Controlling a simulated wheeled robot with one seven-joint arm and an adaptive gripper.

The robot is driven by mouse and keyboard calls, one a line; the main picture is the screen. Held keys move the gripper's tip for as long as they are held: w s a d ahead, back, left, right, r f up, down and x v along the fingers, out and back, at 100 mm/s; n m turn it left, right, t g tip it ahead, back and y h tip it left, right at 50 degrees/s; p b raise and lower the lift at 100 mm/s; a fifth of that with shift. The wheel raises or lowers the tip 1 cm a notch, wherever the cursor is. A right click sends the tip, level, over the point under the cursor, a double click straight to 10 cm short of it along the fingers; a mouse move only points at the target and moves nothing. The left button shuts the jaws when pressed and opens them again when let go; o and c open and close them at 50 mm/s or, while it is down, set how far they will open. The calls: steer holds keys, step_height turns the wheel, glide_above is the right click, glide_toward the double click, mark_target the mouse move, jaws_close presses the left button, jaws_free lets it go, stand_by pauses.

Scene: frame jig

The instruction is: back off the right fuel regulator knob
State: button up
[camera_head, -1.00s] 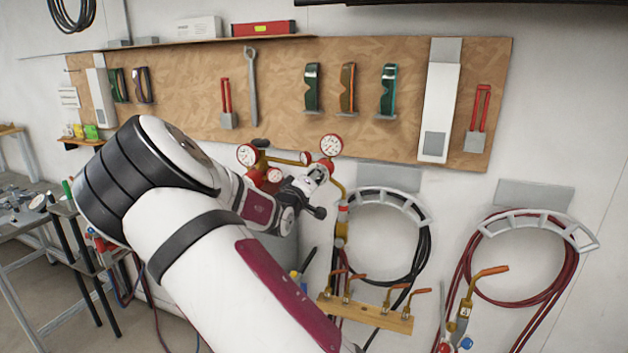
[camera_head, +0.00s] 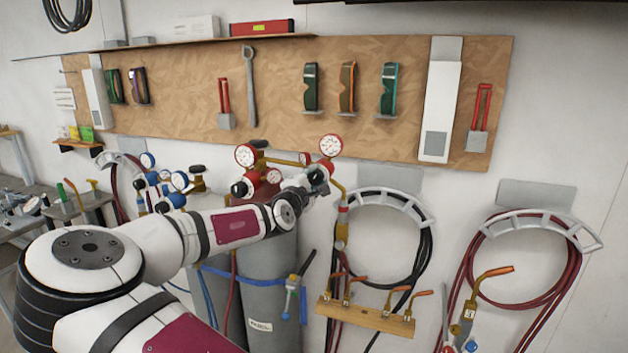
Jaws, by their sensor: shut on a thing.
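The fuel regulator has red-rimmed gauges (camera_head: 331,145) with white faces, brass pipework and red fittings, at the top of the grey cylinder in the middle of the head view. My gripper (camera_head: 318,182) is at the right side of this regulator, just under the right gauge. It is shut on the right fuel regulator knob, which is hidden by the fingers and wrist. A round black part (camera_head: 239,189) shows at the regulator's left side, apart from my gripper. My arm comes in from the lower left.
Blue-rimmed gauges (camera_head: 179,180) stand left of the fuel regulator, behind my arm. Grey cylinders (camera_head: 268,290) are below. A wooden torch rack (camera_head: 365,316) and coiled hoses (camera_head: 428,240) hang to the right. A tool board (camera_head: 290,120) is on the wall behind.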

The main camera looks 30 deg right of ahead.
steer(key=shift+n, duration=1.4)
steer(key=o, duration=1.2)
steer(key=shift+a, duration=0.15)
steer(key=v, duration=1.2)
